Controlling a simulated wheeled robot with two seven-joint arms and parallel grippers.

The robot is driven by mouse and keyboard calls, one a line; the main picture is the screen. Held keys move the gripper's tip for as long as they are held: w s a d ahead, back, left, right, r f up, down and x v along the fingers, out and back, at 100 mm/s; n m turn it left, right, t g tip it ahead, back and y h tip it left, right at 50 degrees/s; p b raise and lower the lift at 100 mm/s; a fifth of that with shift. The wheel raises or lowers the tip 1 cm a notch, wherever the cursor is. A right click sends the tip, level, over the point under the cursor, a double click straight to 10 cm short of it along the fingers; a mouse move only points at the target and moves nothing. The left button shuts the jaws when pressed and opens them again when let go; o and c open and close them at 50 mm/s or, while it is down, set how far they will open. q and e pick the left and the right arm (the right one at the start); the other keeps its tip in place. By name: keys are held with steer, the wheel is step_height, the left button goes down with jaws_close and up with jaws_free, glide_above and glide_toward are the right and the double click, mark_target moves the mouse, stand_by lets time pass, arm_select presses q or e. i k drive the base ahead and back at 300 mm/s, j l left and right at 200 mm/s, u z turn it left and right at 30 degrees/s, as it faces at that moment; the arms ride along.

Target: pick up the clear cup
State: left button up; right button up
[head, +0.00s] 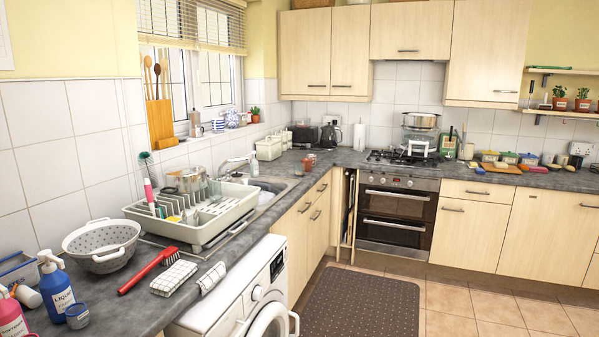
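A clear, glass-like item (214,188) shows among the things at the dish rack, near the back by the sink; it is small here, and I cannot tell for sure that it is the clear cup. The white dish rack (216,232) stands on the grey counter to the left of the sink (266,190). It holds several items, among them a pink-handled brush (149,192). Neither of my grippers is in view.
A grey colander (103,247), a red brush (148,270), folded cloths (174,277) and a blue soap bottle (57,290) lie or stand on the near counter. A washing machine (240,305) with its door ajar is below. The floor around the dark mat (362,303) is free.

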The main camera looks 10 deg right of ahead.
mark_target(298, 166)
steer(key=i+l+u, duration=0.1)
steer(key=i+l, duration=0.15)
steer(key=l, duration=0.15)
steer(key=i+l+u, duration=0.1)
steer(key=l, duration=0.3)
steer(key=i+l+u, duration=0.15)
steer(key=i+l, duration=0.15)
steer(key=l, duration=0.15)
steer(key=i+l+u, duration=0.1)
steer(key=l, duration=0.35)
steer(key=i+l+u, duration=0.1)
steer(key=i+l, duration=0.15)
steer(key=l, duration=0.2)
steer(key=i+l+u, duration=0.1)
steer(key=l, duration=0.35)
steer(key=i+l+u, duration=0.1)
steer(key=l, duration=0.4)
steer(key=i+l+u, duration=0.1)
steer(key=l, duration=0.4)
steer(key=i, duration=0.1)
